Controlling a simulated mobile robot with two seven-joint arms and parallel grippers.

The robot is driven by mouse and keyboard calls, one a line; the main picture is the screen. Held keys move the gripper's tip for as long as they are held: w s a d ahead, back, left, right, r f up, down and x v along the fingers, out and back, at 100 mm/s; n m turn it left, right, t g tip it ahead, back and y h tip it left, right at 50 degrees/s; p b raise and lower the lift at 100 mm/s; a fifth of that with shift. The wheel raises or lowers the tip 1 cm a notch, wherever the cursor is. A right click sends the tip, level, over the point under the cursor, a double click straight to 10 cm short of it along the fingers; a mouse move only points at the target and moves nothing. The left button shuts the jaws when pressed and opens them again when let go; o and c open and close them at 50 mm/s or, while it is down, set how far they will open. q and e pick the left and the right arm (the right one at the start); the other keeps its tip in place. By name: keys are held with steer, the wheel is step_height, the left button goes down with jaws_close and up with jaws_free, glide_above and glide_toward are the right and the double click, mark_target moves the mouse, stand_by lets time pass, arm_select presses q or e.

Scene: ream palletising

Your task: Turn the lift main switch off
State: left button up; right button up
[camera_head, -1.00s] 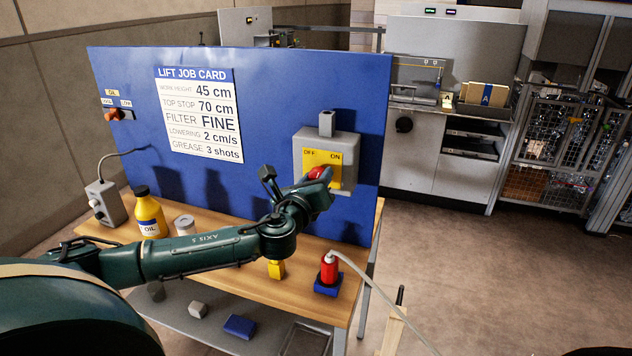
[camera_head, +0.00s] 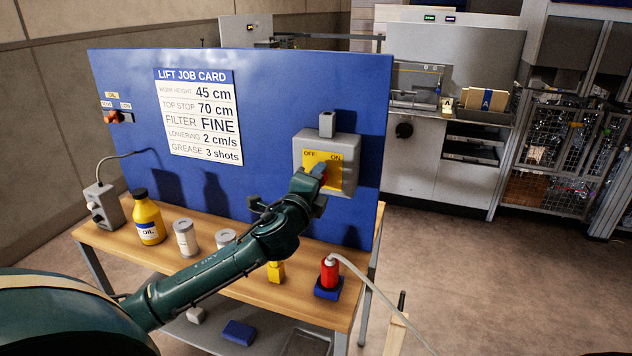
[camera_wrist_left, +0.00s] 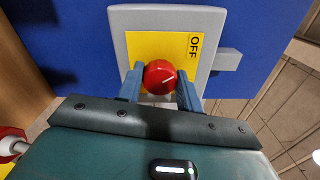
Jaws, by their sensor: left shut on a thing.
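The lift main switch is a grey box (camera_head: 352,147) on the blue board, with a yellow plate (camera_head: 350,171) marked OFF at left and ON at right. In the left wrist view its red round knob (camera_wrist_left: 160,77) sits between the blue fingers of my left gripper (camera_wrist_left: 159,88), which is shut on it. A pale line on the knob slants up and right, roughly toward the OFF lettering in that view. In the head view my left gripper (camera_head: 316,178) is at the plate and covers most of the knob. My right gripper is not in view.
The blue board (camera_head: 270,100) stands on a wooden bench (camera_head: 200,257). An oil bottle (camera_head: 149,220), cans (camera_head: 185,238), a yellow block (camera_head: 276,272) and a red cylinder (camera_head: 329,272) with a hose stand on the bench. Open floor lies to the right.

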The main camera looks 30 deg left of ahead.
arm_select(q)
steer(key=shift+n, duration=1.2)
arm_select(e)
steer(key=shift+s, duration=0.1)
arm_select(q)
steer(key=o, duration=1)
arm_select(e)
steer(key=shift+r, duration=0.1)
arm_select(q)
steer(key=b+v, duration=0.1)
steer(key=v, duration=1.2)
steer(key=shift+b, duration=0.35)
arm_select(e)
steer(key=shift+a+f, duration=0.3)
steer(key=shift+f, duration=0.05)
